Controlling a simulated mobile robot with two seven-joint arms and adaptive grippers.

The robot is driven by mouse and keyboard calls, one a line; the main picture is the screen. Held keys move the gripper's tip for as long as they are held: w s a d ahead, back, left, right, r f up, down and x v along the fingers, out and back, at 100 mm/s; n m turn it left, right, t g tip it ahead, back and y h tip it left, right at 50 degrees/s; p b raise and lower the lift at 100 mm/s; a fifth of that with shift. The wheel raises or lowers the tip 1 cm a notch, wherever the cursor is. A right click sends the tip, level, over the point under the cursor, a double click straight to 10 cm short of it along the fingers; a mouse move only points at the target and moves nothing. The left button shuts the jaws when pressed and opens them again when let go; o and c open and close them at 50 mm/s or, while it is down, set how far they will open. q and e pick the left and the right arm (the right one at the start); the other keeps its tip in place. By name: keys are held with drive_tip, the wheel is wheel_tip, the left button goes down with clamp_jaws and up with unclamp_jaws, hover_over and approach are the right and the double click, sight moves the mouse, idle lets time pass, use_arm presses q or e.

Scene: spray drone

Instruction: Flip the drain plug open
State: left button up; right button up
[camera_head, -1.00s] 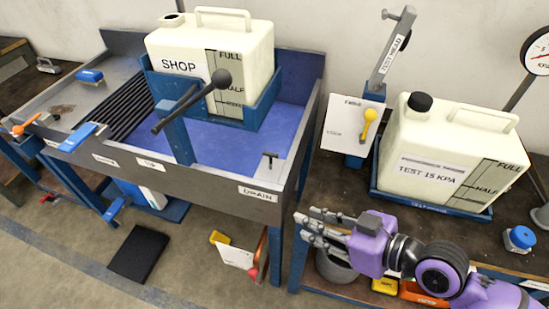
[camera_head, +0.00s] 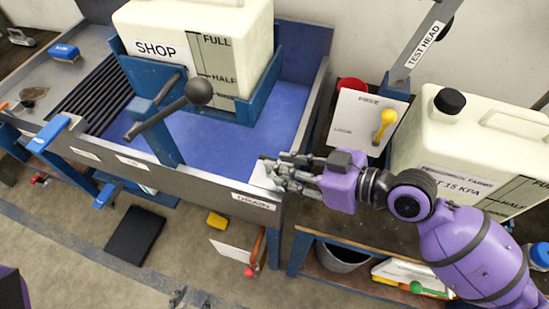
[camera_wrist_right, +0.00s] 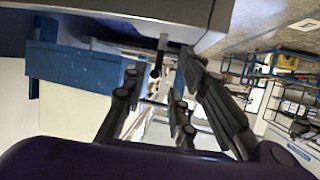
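The drain plug is a small dark T-shaped handle by the trough's front wall, above the label "DRAIN" (camera_head: 254,201). In the head view it is now hidden behind my right gripper (camera_head: 272,172). In the right wrist view a small dark-tipped handle (camera_wrist_right: 157,62), likely the plug, shows beyond the spread fingers of the right gripper (camera_wrist_right: 180,85). The fingers look open, and I cannot tell whether they touch it. My left gripper (camera_head: 190,299) barely shows at the bottom edge of the head view, too cut off to judge its opening.
The blue-floored trough (camera_head: 222,181) holds the cream SHOP tank (camera_head: 245,25). A ball-topped lever (camera_head: 199,92) stands at its front. Right are a white card with a yellow lever (camera_head: 384,122) and the TEST tank (camera_head: 440,135). A bucket (camera_head: 343,256) sits below.

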drive_tip(key=x, duration=0.2)
drive_tip(key=shift+w+a, duration=0.15)
drive_tip(key=shift+w, duration=0.15)
drive_tip(key=shift+w+a+f, duration=0.1)
drive_tip(key=shift+a+f, duration=0.15)
drive_tip(key=shift+a, duration=0.1)
clamp_jaws()
